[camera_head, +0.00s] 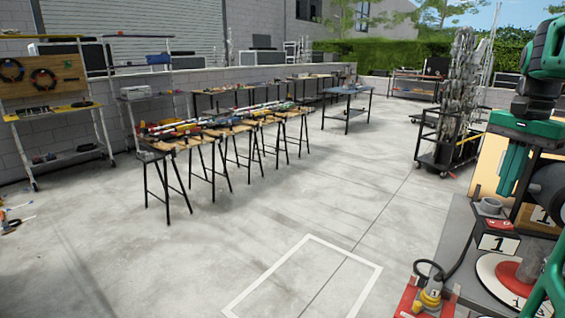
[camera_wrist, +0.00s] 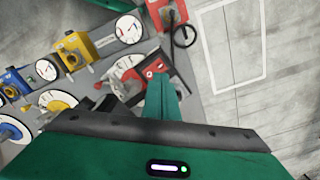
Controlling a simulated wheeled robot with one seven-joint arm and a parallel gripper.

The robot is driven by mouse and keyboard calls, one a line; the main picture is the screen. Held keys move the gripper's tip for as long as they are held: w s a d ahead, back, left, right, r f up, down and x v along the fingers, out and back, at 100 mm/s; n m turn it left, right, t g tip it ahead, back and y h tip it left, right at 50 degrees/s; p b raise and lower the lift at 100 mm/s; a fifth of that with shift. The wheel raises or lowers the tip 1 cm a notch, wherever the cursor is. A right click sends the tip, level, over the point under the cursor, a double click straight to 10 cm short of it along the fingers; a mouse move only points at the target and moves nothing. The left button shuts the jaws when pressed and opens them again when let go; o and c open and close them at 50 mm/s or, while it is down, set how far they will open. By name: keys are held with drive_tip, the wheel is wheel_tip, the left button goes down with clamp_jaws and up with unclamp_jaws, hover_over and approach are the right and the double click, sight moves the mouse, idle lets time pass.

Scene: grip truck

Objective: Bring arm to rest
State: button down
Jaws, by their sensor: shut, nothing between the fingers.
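My gripper (camera_head: 510,185) is at the right of the head view, a green finger pointing down beside the grey bench and apart from it. In the wrist view my gripper (camera_wrist: 162,82) shows as a green shape closed together, with nothing held. It hangs over a red square part (camera_wrist: 152,68) on the bench; the height between them is hard to judge. Part of my green and black arm shows at the right edge of the head view, and the rest is cut off.
The grey bench (camera_head: 470,215) carries a yellow device on a red base (camera_head: 428,300) and a red and white disc (camera_head: 505,273). In the wrist view it bears a yellow valve (camera_wrist: 75,50) and gauges. A black rack (camera_head: 450,150) stands behind.

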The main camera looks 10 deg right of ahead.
drive_tip(key=s+a+f+n, duration=0.9)
drive_tip(key=s+a+f, duration=0.4)
drive_tip(key=a+f, duration=0.4)
drive_tip(key=shift+s+f, duration=0.35)
drive_tip(key=shift+a, duration=0.1)
drive_tip(key=shift+w+f, duration=0.2)
drive_tip(key=shift+w, duration=0.4)
